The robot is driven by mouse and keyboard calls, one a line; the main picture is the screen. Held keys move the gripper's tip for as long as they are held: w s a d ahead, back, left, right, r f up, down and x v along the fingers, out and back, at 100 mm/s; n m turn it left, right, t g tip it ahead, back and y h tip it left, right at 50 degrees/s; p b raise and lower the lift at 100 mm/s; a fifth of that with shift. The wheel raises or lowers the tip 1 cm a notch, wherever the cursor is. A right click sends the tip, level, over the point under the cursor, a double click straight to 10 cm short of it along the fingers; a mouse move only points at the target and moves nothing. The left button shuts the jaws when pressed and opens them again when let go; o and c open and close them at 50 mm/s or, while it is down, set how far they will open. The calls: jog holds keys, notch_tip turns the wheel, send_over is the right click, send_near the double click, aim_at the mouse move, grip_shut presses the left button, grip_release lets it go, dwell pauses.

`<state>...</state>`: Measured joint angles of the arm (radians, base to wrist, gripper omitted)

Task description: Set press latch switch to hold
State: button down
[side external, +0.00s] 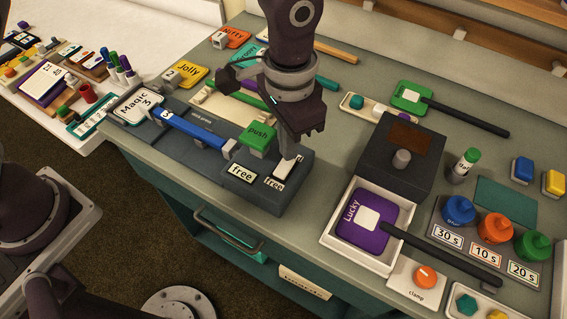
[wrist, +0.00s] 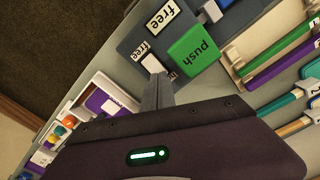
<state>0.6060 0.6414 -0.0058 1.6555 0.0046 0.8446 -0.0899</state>
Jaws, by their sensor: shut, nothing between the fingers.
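The dark press base (side external: 262,197) stands at the front of the bench with a green "push" block (side external: 257,139) on it. A white switch piece (side external: 287,167), likely the latch switch, sits at its right end, beside a small "free" label (side external: 273,184). A larger "free" plate (side external: 241,173) is to its left. No "hold" marking is readable. My gripper (side external: 291,156) is shut and empty, pointing down with its tips at the white piece. In the wrist view the tips (wrist: 154,74) cover part of the switch (wrist: 151,62); contact cannot be told.
A blue bar (side external: 190,131) runs left from the press toward the "Magic 3" plate (side external: 138,106). A dark box (side external: 400,160) and a white tray (side external: 329,239) with a purple "Lucky" stamp (side external: 377,218) stand to the right. Coloured knobs (side external: 495,227) lie further right.

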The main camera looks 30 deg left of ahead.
jog(key=shift+f, duration=0.95)
dwell(0.8)
jog(key=shift+r, duration=3.5)
jog(key=s+a+r+n+t, duration=0.1)
jog(key=s+a+r+n, duration=0.15)
jog(key=a+r, duration=0.45)
jog(key=s+a+r+n+t, duration=0.15)
jog(key=s+a+r, duration=0.3)
jog(key=a, duration=0.45)
jog(key=s+a+n+t, duration=0.2)
jog(key=s+a+t, duration=0.1)
jog(key=s+a, duration=0.4)
jog(key=s, duration=0.3)
jog(key=shift+s+a+f, duration=0.15)
jog(key=shift+s+a, duration=0.05)
